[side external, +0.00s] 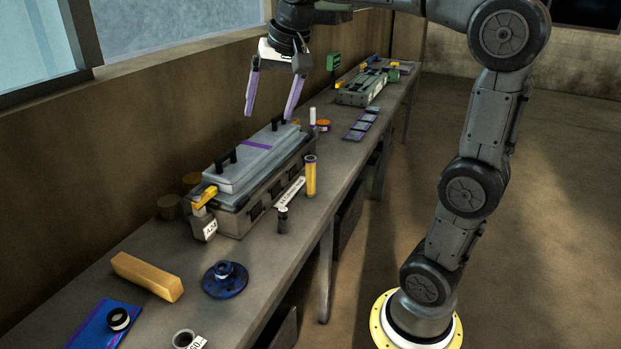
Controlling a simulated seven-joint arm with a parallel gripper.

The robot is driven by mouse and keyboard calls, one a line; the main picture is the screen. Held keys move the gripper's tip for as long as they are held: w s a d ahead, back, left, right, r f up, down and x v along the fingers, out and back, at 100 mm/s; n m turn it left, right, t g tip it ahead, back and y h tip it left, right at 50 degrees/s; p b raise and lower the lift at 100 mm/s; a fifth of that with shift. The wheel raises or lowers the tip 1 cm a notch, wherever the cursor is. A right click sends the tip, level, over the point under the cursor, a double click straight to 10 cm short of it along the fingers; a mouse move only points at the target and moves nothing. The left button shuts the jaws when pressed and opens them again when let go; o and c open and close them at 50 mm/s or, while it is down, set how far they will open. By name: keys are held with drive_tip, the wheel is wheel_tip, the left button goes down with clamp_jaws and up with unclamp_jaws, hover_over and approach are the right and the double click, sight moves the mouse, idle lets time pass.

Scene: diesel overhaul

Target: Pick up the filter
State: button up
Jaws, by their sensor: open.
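My gripper (268,113) hangs in the air above the far end of the grey engine block. Its two purple-edged fingers point down, spread apart with nothing between them. A yellow upright cylinder (310,178) with a dark top stands on the bench just right of the block; it may be the filter, but no label on it can be read. A small black cylinder (282,220) stands nearer, beside a white label. My gripper is above and to the left of the yellow cylinder, well apart from it.
The engine block (250,165) with black upright handles fills the bench middle. A labelled grey container (204,225), a blue flanged part (225,280) and a tan bar (147,276) lie nearer. A white cylinder (312,116), dark plates (361,124) and a green assembly (362,86) are farther back.

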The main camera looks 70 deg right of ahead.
drive_tip(key=w+d+f+m+g, duration=0.1)
drive_tip(key=w+d+f+m, duration=0.2)
drive_tip(key=w+d, duration=0.55)
drive_tip(key=m+g+y, duration=0.1)
drive_tip(key=m+g, duration=0.2)
drive_tip(key=m, duration=0.2)
hover_over(310, 177)
drive_tip(key=w+d, duration=0.1)
wheel_tip(310, 177, down, 19)
drive_tip(key=shift+r, duration=0.1)
drive_tip(key=shift+d+f, duration=0.1)
drive_tip(key=shift+f, duration=0.25)
wheel_tip(310, 177, down, 7)
drive_tip(key=shift+f, duration=0.15)
drive_tip(key=shift+s+d+f, duration=0.1)
drive_tip(key=shift+f, duration=1.25)
drive_tip(key=shift+s+d+f, duration=0.1)
drive_tip(key=shift+f, duration=1.25)
clamp_jaws()
